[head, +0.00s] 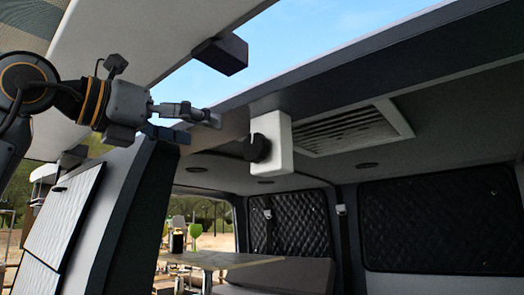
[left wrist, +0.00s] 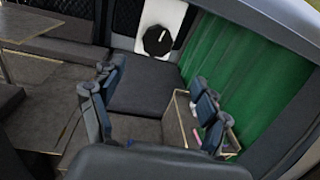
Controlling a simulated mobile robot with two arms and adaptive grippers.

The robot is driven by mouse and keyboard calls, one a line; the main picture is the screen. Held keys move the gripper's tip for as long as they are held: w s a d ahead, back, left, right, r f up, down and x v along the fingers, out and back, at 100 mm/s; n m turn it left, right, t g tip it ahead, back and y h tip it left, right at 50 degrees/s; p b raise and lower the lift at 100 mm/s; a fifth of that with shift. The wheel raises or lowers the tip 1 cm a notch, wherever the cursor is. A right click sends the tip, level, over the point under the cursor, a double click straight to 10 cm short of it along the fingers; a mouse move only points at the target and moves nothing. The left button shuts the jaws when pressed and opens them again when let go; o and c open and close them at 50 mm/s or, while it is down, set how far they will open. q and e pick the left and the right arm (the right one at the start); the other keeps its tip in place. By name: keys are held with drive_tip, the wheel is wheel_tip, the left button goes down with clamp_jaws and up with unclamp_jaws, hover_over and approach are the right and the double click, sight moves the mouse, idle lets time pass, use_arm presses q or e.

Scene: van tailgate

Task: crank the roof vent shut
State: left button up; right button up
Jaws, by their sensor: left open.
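The roof vent (head: 350,128) is a pale framed grille with slats in the ceiling; I cannot tell how far open its slats stand. Left of it, a white box (head: 284,150) with a round black knob (head: 257,148) hangs at the roof edge. In the left wrist view, the black knob (left wrist: 158,40) with a pale mark sits on the white box (left wrist: 163,14), ahead of the fingers. My left gripper (head: 198,127) is open and empty, to the left of the knob and apart from it. My right gripper is in neither view.
The dark roof edge (head: 350,72) runs above the box. A dark block (head: 220,54) hangs from the raised tailgate (head: 130,40). The van's side pillar (head: 135,200) stands below my left arm. A table (head: 215,260) and quilted window covers are further inside.

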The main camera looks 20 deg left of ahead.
sight(251, 146)
use_arm(q)
drive_tip(key=p+x, duration=0.4)
drive_tip(key=x, duration=0.7)
drive_tip(key=shift+w+r+p, duration=0.1)
drive_tip(key=shift+w+p, duration=0.1)
drive_tip(key=shift+p, duration=0.15)
drive_tip(key=shift+w+d, duration=0.2)
drive_tip(key=shift+w, duration=0.35)
drive_tip(key=shift+w+d, duration=0.1)
drive_tip(key=shift+c, duration=0.3)
drive_tip(key=c, duration=1.1)
drive_tip(key=shift+f+n+b, duration=0.35)
drive_tip(key=shift+n+b, duration=0.15)
drive_tip(key=shift+b, duration=0.2)
drive_tip(key=shift+r, duration=0.2)
